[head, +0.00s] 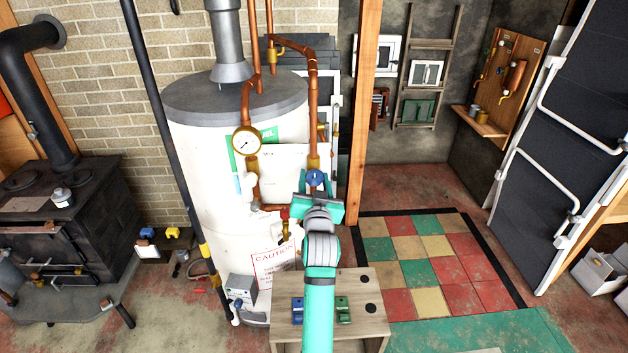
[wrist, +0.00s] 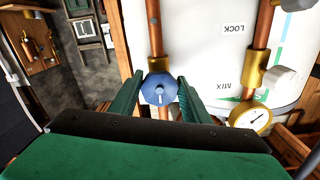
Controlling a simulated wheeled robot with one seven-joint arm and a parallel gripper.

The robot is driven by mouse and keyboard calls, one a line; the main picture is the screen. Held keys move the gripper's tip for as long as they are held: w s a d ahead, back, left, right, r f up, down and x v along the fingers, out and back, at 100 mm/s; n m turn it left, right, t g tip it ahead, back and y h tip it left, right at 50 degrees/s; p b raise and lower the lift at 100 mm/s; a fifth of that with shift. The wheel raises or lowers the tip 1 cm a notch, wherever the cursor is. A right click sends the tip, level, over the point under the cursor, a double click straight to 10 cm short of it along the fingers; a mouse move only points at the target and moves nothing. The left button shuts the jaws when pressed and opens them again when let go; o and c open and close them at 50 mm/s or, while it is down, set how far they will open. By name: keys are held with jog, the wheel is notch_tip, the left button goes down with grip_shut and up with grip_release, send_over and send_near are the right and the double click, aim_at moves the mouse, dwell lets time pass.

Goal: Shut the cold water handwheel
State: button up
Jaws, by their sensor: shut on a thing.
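The blue handwheel (head: 317,178) sits on a brass valve body on the copper pipe at the right front of the white water heater. I take it as the cold water one by its colour. In the wrist view the blue handwheel (wrist: 159,88) faces me, with a small white mark on its face. My gripper (head: 318,190) reaches up to it from below, and its two green fingers (wrist: 160,100) stand on either side of the wheel, shut on it. Part of the valve is hidden behind the gripper in the head view.
A red handle (head: 285,212) and a white handle (head: 250,182) sit on nearby pipework. A pressure gauge (head: 246,141) is left of the wheel. A wooden cabinet (head: 366,290) stands below my arm. A wooden post (head: 364,110) rises to the right; the tiled floor is clear.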

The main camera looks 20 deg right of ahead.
jog(key=o, duration=1)
jog(key=shift+o, duration=0.2)
jog(key=v, duration=1)
jog(key=shift+s, duration=0.35)
jog(key=shift+s, duration=0.15)
